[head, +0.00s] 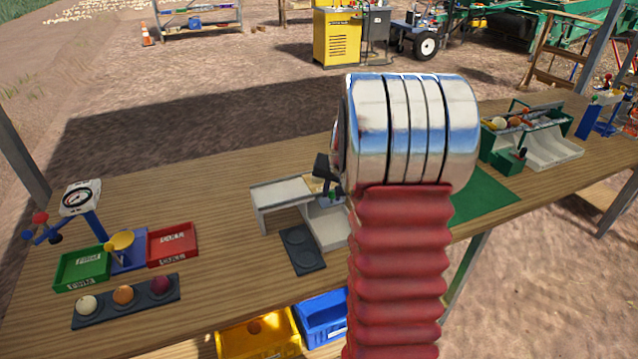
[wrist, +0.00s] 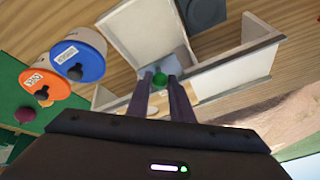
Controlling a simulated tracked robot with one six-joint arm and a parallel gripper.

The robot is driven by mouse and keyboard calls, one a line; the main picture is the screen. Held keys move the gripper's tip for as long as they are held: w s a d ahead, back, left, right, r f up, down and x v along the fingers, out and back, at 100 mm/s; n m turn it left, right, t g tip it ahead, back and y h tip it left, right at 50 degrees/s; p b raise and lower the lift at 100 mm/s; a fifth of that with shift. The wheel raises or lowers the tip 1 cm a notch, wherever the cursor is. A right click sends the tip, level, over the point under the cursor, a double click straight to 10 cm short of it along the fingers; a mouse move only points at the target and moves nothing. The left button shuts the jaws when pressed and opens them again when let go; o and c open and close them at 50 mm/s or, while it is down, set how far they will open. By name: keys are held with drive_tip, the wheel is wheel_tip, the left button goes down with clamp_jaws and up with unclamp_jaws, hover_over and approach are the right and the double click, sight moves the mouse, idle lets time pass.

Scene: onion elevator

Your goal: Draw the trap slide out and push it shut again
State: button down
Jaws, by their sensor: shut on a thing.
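A small green knob (wrist: 160,79) shows between my fingertips in the wrist view. My gripper (wrist: 161,86) is shut on this knob. The knob sits at a pale opening of a white trough-like housing (wrist: 237,70); I take it for the knob of the trap slide. The slide's plate is not clearly visible, so I cannot tell how far out it is. In the head view the white housing (head: 284,190) stands mid-bench, and my arm covers its right part and most of my gripper.
A dark two-well tray (head: 302,249) lies in front of the housing. Green (head: 82,268) and red (head: 173,243) trays stand at the left. Blue (wrist: 77,60) and orange (wrist: 46,86) lidded pots stand close in the wrist view. A green-sided chute unit (head: 553,150) is at the right.

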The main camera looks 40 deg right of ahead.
drive_tip(key=shift+w+d, duration=0.2)
drive_tip(key=shift+w, duration=0.3)
drive_tip(key=shift+w+d, duration=0.2)
drive_tip(key=shift+w, duration=0.3)
drive_tip(key=c, duration=1.5)
unclamp_jaws()
wheel_tip(320, 180, up, 6)
drive_tip(key=shift+a, duration=0.1)
